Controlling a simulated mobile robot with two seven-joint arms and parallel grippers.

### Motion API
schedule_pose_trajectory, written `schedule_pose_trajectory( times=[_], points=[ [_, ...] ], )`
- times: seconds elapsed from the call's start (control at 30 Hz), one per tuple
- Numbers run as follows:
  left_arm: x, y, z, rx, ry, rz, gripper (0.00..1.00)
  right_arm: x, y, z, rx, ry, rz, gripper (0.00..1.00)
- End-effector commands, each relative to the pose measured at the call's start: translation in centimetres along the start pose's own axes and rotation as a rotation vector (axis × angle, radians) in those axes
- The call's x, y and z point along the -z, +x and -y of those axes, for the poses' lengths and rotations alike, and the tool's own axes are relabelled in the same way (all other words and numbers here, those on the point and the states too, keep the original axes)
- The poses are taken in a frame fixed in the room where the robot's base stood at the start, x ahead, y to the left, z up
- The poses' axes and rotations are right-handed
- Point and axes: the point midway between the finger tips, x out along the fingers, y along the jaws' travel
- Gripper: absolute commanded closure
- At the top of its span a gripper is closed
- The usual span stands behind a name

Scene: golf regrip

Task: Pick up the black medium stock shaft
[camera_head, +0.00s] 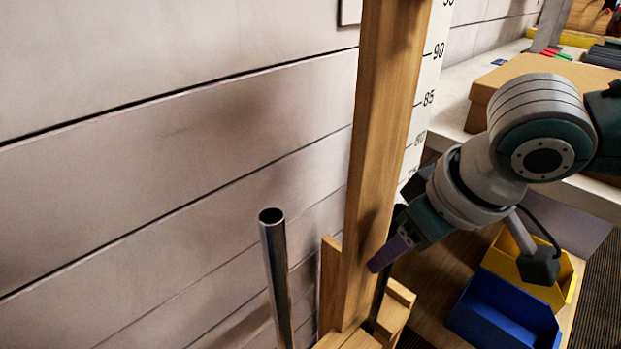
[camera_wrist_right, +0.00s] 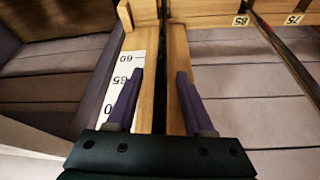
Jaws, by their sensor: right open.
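A black shaft (camera_head: 379,300) stands upright close beside the wooden post (camera_head: 378,140) in the head view, mostly hidden by the post and my gripper. In the right wrist view a thin dark upright strip (camera_wrist_right: 161,50), seemingly this shaft, runs between the fingers. My right gripper (camera_head: 384,252) is beside the lower post, with one purple finger clearly visible. In the wrist view my right gripper (camera_wrist_right: 160,76) is open, its fingers on either side of the strip. Contact is not visible. My left gripper is out of view.
A silver shaft (camera_head: 276,280) stands left of the post. A white ruler board (camera_head: 430,95) is behind it. A blue bin (camera_head: 505,312), a yellow bin (camera_head: 530,268) and a cardboard box (camera_head: 525,80) are at right.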

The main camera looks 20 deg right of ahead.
Motion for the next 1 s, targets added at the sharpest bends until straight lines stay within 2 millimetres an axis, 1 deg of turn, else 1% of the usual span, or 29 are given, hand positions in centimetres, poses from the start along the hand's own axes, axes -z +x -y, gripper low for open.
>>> schedule_pose_trajectory(
  times=[0.03,0.1,0.37,0.47,0.83,0.87,1.0],
  points=[
    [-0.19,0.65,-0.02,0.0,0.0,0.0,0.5,-0.12,1.06,0.13,0.002,0.0,0.0,0.47],
    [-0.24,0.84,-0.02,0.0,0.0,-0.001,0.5,-0.09,1.65,0.1,0.001,-0.002,0.0,0.47],
    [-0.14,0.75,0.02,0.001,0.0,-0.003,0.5,-0.01,1.82,0.1,0.0,-0.004,-0.001,0.47],
    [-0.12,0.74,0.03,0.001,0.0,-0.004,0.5,-0.02,1.81,0.1,0.0,-0.003,-0.001,0.56],
    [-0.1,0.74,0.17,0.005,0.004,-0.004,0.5,-0.04,1.8,0.09,0.0,-0.003,0.0,0.98],
    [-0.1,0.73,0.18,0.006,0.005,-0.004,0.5,-0.04,1.8,0.09,0.0,-0.003,0.0,1.0],
    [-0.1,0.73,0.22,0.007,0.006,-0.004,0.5,-0.04,1.8,0.09,0.0,-0.003,0.0,1.0]
  ],
)
